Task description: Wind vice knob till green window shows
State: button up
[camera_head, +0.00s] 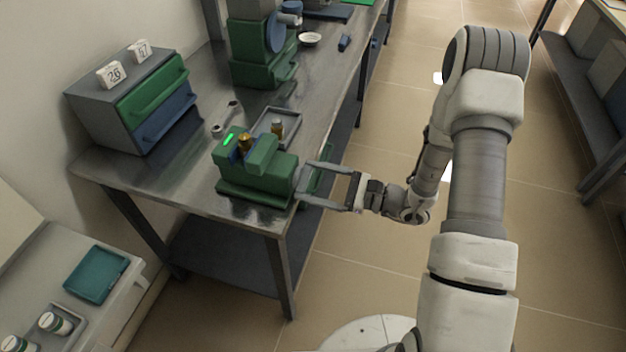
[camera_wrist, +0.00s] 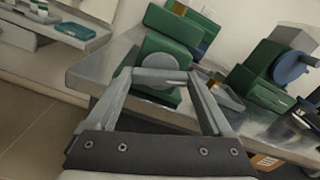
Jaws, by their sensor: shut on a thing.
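The green vice (camera_head: 262,183) stands at the front right corner of the metal bench. The fingers partly hide the knob's lower edge.
A grey tray (camera_head: 290,120) with a small brass piece lies behind the vice. A wrench (camera_head: 226,118) lies left of it. A drawer cabinet (camera_head: 130,95) and a green machine (camera_head: 262,55) stand farther back. Floor right of the bench is open.

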jog(key=shift+m+p, duration=0.55)
jog(key=shift+m, duration=0.75)
jog(key=o, duration=1.1)
jog(key=shift+o, duration=0.2)
jog(key=shift+d, duration=0.15)
jog(key=v, duration=1.7)
jog(key=shift+s, duration=0.1)
